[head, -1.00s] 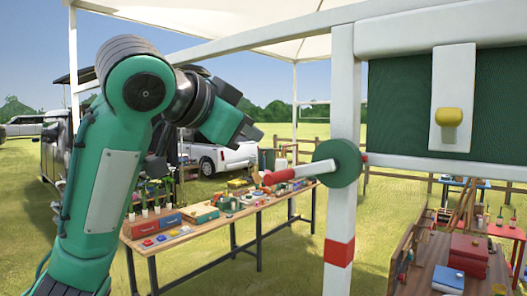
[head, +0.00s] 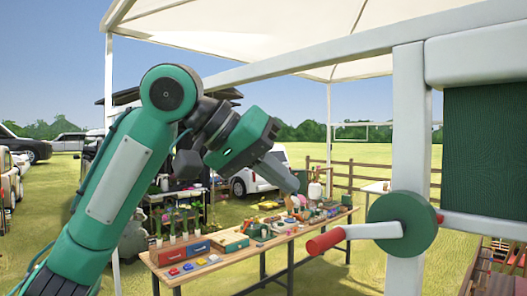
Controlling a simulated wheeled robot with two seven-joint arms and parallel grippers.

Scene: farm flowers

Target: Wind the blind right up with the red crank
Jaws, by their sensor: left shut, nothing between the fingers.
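The crank has a red grip (head: 325,240) on a pale arm (head: 372,231), which runs left from a round green disc (head: 403,223) on the white post (head: 410,130). The green blind (head: 485,150) hangs below its white top casing (head: 478,50), with a pale bar (head: 485,227) along its lower edge. The blind's right part is cut off by the frame. My left gripper (head: 288,180) is shut and empty, above and left of the red grip and apart from it. My right gripper is not in view.
A wooden table (head: 215,262) with toys, flowers and boxes stands behind and below the crank. A dark wooden bench (head: 495,280) is at the lower right. Vehicles and a fence (head: 350,175) stand farther back. Open grass surrounds the table.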

